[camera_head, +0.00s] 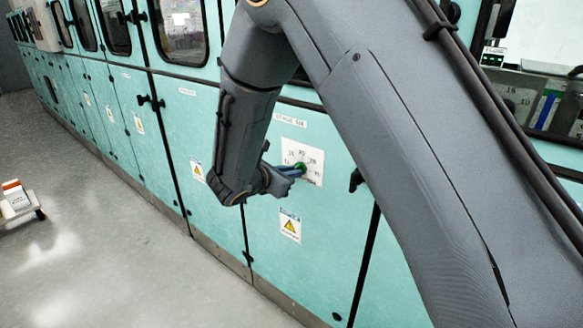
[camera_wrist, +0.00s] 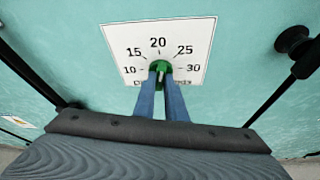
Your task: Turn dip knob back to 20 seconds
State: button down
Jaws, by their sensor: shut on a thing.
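The green dip knob (camera_wrist: 160,66) sits at the lower middle of a white dial plate (camera_wrist: 200,35) marked 10, 15, 20, 25 and 30, with 20 straight above the knob. My gripper (camera_wrist: 163,83) is shut on the knob, its two blue fingers on either side of it. In the head view the knob (camera_head: 301,167) and the dial plate (camera_head: 315,155) show on a teal cabinet door, with my gripper (camera_head: 292,172) reaching them from the left. The fingers cover the knob's lower part and some print below it. I cannot clearly tell which number its pointer faces.
The dial is on a long row of teal cabinets (camera_head: 350,205). A black door handle (camera_head: 356,180) stands out right of the dial, and a yellow warning label (camera_head: 290,225) is below. The grey floor (camera_head: 130,265) is open at left, with a small cart (camera_head: 22,205) at its edge.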

jog(key=shift+w+a+r+n+g+h+p, duration=0.1)
jog(key=shift+n+g+h+p, duration=0.25)
jog(key=shift+n+p, duration=0.4)
jog(key=c, duration=1.8)
grip_release()
jog(key=b+v, duration=0.1)
jog(key=v, duration=0.6)
jog(key=shift+s+a, duration=0.25)
jog(key=shift+a, duration=0.05)
